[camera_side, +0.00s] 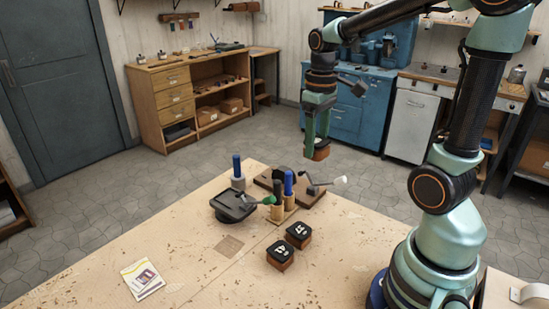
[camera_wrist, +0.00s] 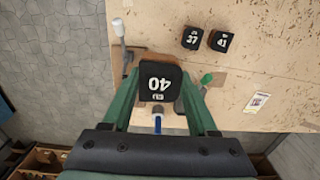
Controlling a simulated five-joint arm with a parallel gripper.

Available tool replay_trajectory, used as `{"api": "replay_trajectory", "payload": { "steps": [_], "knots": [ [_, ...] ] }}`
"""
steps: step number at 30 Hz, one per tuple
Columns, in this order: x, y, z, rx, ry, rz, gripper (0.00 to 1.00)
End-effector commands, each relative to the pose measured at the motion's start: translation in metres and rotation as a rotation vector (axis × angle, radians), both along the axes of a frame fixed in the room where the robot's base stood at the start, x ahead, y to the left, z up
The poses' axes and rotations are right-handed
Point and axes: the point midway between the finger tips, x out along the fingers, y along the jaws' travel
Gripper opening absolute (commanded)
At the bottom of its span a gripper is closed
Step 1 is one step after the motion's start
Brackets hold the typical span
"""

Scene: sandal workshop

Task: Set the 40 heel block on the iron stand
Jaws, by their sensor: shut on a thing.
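My gripper (camera_side: 318,143) is shut on the 40 heel block (camera_side: 320,154) and holds it in the air above the far end of the workbench. In the wrist view the block (camera_wrist: 160,82) has a black top with a white "40", upside down, and a brown edge, between the green fingers of my gripper (camera_wrist: 158,98). A low black stand with a flat, rimmed top (camera_side: 233,206), which looks like the iron stand, is on the bench, left of and below the block in the side view. I cannot make it out in the wrist view.
Two other numbered heel blocks (camera_side: 298,234) (camera_side: 280,256) sit on the bench (camera_side: 190,262). Upright handled tools (camera_side: 288,188), a blue-handled tool (camera_side: 237,170) and a brown board (camera_side: 305,194) stand close around the black stand.

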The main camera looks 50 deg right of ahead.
Motion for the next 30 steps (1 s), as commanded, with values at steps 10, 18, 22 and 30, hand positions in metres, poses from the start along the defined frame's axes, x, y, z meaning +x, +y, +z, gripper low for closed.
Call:
{"api": "replay_trajectory", "payload": {
  "steps": [10,18,22,30],
  "knots": [
    [-0.006,-0.006,-0.057,0.004,0.010,0.001,0.00],
    [-0.005,-0.006,-0.122,0.003,0.009,0.000,0.00],
    [-0.005,-0.006,-0.145,0.003,0.007,0.000,0.00],
    [-0.004,-0.007,-0.164,0.001,0.002,0.000,0.00]
  ]
}}
